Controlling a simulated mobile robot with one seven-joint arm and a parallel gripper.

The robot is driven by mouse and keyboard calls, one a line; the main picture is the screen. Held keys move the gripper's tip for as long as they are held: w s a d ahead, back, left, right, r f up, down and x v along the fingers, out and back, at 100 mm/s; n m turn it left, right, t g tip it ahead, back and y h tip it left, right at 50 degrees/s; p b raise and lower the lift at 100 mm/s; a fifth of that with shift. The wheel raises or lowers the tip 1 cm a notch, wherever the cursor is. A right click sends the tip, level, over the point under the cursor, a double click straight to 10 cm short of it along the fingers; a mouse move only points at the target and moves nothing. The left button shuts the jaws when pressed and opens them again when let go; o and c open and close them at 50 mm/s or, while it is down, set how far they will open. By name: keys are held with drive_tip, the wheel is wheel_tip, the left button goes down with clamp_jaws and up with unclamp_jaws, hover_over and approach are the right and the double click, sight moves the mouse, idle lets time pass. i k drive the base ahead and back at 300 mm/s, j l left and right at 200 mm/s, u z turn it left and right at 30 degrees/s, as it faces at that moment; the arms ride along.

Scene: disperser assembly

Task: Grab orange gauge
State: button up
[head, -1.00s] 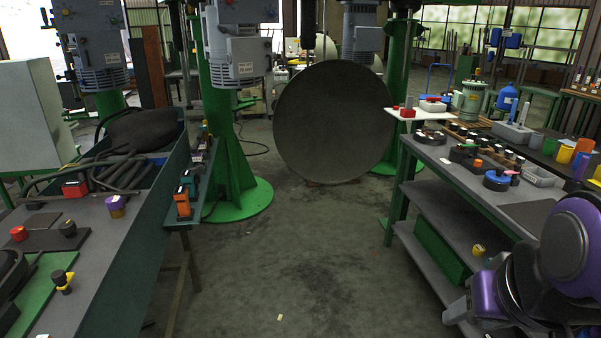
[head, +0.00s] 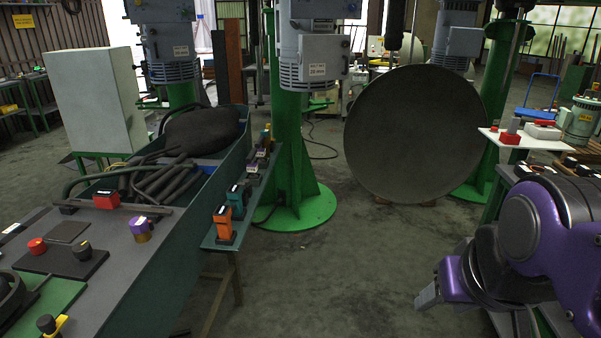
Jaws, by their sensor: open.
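The orange gauge (head: 223,224) stands upright on a narrow shelf (head: 231,241) along the right side of the left workbench. It has a dark base and a dark top. A teal gauge (head: 237,203) stands right behind it. My gripper (head: 428,298) is at the lower right, below my purple arm, out over the aisle. It is open and empty, well to the right of the orange gauge and apart from it. Part of the gripper is hidden by my arm.
The left bench (head: 150,262) holds red and purple parts and a heap of hoses. More gauges line the shelf further back. A green column base (head: 305,212) and a big dark disc (head: 415,135) stand beyond. The aisle floor (head: 335,265) is clear.

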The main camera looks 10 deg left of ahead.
sight(222, 214)
drive_tip(key=i+u, duration=0.2)
drive_tip(key=i, duration=0.35)
drive_tip(key=i+l+u, duration=0.15)
drive_tip(key=i, duration=0.45)
drive_tip(key=i+u, duration=0.45)
drive_tip(key=i+l+u, duration=0.25)
drive_tip(key=u, duration=0.25)
drive_tip(key=i, duration=0.05)
